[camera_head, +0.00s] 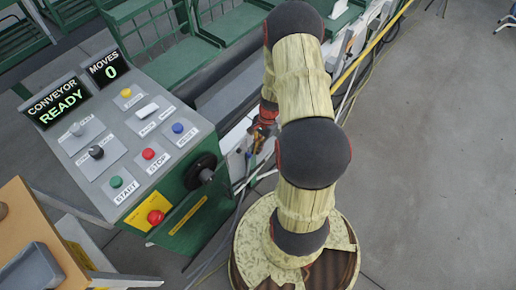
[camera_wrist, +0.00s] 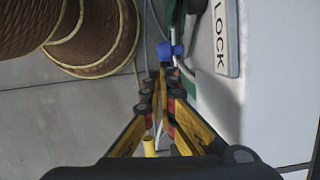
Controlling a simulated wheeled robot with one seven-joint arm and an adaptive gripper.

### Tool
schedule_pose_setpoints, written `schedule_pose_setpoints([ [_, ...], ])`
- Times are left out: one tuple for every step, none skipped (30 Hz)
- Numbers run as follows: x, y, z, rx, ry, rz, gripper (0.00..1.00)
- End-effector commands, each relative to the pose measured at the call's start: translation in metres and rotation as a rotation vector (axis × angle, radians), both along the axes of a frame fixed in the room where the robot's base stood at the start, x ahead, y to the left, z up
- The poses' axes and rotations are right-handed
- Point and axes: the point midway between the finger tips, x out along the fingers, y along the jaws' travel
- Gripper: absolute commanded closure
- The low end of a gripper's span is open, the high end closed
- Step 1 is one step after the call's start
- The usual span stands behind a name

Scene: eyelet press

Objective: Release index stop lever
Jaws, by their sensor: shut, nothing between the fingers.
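In the wrist view, a small blue knob (camera_wrist: 168,50) with a pale rod next to it shows just beyond my fingertips, beside a white plate marked LOCK (camera_wrist: 222,40). It may be the index stop lever, but its full shape and position are hidden. My gripper (camera_wrist: 164,84) has its yellow and black fingers closed together with nothing between them. The tips are close to the blue knob; I cannot tell if they touch it. In the head view my gripper (camera_head: 262,132) is low beside the white machine side, partly hidden by my arm.
A green control console (camera_head: 150,140) stands left, with a CONVEYOR READY display (camera_head: 57,100), MOVES 0 display (camera_head: 108,69), buttons and a black handwheel (camera_head: 202,172). Green conveyor trays (camera_head: 180,60) run behind. Cables lie near the machine's foot. The grey floor (camera_head: 440,140) at right is clear.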

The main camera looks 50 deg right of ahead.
Motion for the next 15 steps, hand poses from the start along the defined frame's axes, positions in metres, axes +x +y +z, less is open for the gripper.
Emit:
schedule_pose_setpoints([
  [0.0,0.0,-0.001,0.009,0.001,-0.001,1.0],
  [0.0,0.0,-0.002,0.014,0.001,-0.001,1.0],
  [0.0,0.001,-0.002,0.021,0.002,-0.002,1.0],
  [0.0,0.001,-0.003,0.026,0.002,-0.002,1.0],
  [0.0,0.001,-0.003,0.033,0.003,-0.002,1.0],
  [0.0,0.001,-0.003,0.041,0.004,-0.001,1.0],
  [0.0,0.002,-0.004,0.047,0.004,-0.001,1.0],
  [0.0,0.002,-0.005,0.053,0.004,-0.001,1.0],
  [0.0,0.002,-0.005,0.063,0.005,-0.001,1.0],
  [0.0,0.003,-0.006,0.073,0.006,-0.001,1.0],
  [0.0,0.003,-0.007,0.083,0.007,-0.001,1.0],
  [0.0,0.004,-0.008,0.099,0.008,-0.002,1.0],
  [-0.001,0.005,-0.009,0.113,0.009,-0.002,1.0],
  [-0.001,0.005,-0.011,0.128,0.01,-0.002,1.0],
  [-0.001,0.006,-0.012,0.15,0.012,-0.003,1.0],
])
